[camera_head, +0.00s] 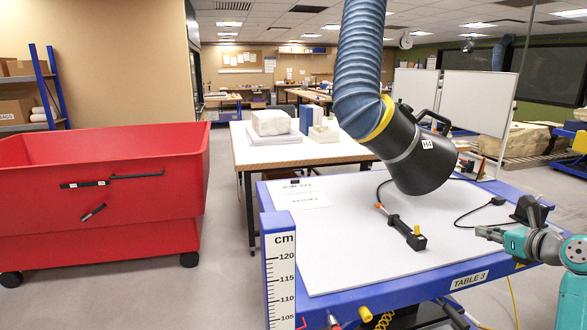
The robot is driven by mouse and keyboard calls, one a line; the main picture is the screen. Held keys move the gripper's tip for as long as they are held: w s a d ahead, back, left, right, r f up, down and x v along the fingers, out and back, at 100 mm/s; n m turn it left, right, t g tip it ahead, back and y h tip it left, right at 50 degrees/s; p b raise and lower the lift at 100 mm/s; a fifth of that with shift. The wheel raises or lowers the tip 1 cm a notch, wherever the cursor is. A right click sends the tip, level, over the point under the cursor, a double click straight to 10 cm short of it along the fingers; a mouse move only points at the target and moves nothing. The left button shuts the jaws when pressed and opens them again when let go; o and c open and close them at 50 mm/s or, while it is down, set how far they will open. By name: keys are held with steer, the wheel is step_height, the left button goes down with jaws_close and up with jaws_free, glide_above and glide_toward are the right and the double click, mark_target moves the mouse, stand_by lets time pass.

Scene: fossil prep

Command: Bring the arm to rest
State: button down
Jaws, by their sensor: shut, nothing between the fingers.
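My gripper (482,232) shows at the right, at the end of my teal and grey arm. It points left, and its fingers are shut with nothing between them. In the picture it lies over the right part of the blue-edged table (452,284) marked TABLE 3. I cannot tell its exact height above the top. The arm's lower part is cut off by the right edge of the frame.
A black extraction hood (422,160) on a blue hose hangs over the table. A black corded tool (401,226) lies on the top, left of my gripper. A cm scale post (282,270) stands at the near left corner. A red bin (100,195) stands left.

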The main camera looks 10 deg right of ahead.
steer(key=s+a+f+n+h, duration=0.1)
steer(key=a+f+n, duration=0.1)
steer(key=a+f, duration=0.55)
steer(key=s+a+f+n, duration=0.1)
steer(key=a+f+n, duration=0.3)
steer(key=f, duration=0.7)
steer(key=s+a+f+n+h, duration=0.1)
steer(key=s+a+f+n, duration=0.5)
steer(key=s+a+f, duration=0.8)
steer(key=s+a+f+n, duration=0.1)
steer(key=s+a+n, duration=0.95)
steer(key=s, duration=0.55)
steer(key=s+a+r+n, duration=0.3)
steer(key=s+r+n, duration=0.2)
steer(key=s, duration=0.3)
steer(key=s+a+r+n+y, duration=0.1)
steer(key=s+a+r+n, duration=0.2)
steer(key=s+n, duration=0.4)
steer(key=shift+s+r+n+t+y, duration=0.3)
steer(key=shift+s+r+n+t, duration=0.1)
steer(key=shift+s+r, duration=0.4)
